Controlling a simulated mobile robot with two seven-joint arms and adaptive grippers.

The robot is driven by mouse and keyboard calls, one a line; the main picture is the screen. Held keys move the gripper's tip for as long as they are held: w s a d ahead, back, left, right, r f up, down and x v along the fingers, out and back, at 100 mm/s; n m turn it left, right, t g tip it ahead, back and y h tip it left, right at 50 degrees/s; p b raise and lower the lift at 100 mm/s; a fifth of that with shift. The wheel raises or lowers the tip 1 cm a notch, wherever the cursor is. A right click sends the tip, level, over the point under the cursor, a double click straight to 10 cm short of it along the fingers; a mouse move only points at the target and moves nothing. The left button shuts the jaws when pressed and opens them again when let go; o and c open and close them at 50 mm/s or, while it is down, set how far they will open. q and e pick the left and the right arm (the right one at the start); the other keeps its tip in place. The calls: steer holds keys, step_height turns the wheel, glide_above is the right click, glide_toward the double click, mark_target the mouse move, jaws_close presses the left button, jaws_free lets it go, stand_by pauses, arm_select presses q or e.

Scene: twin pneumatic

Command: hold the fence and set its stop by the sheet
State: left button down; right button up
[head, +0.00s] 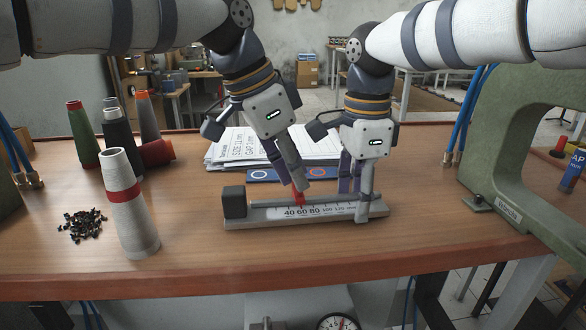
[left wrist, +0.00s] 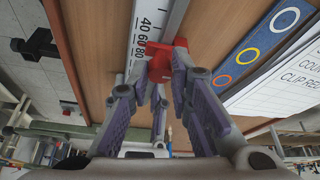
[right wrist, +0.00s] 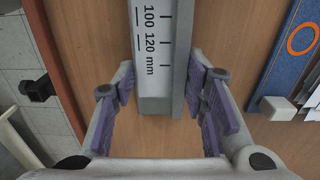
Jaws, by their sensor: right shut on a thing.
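The fence (head: 280,222) is a grey bar with a white millimetre scale and a dark block at its left end, lying on the bench. My right gripper (head: 358,190) is shut on its right end; the right wrist view shows the fingers (right wrist: 164,110) on either side of it. The red stop (head: 298,197) sits on the fence's rail, near the scale's lower numbers. My left gripper (head: 294,183) has its fingertips at the red stop (left wrist: 160,62); whether they clamp it is unclear. The printed sheet (head: 240,147) lies behind the fence, partly hidden by my left gripper.
A blue strip with coloured rings (head: 262,175) lies between sheet and fence. A white cone with a red band (head: 128,205), small black parts (head: 82,224) and several other cones stand left. A green machine frame (head: 490,185) stands right.

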arm_select(q)
steer(key=shift+d, duration=1.2)
steer(key=c, duration=1.5)
jaws_free()
steer(key=shift+o, duration=0.2)
steer(key=shift+a, duration=0.1)
steer(key=v, duration=1.2)
arm_select(e)
steer(key=o, duration=1.4)
steer(key=shift+c, duration=0.2)
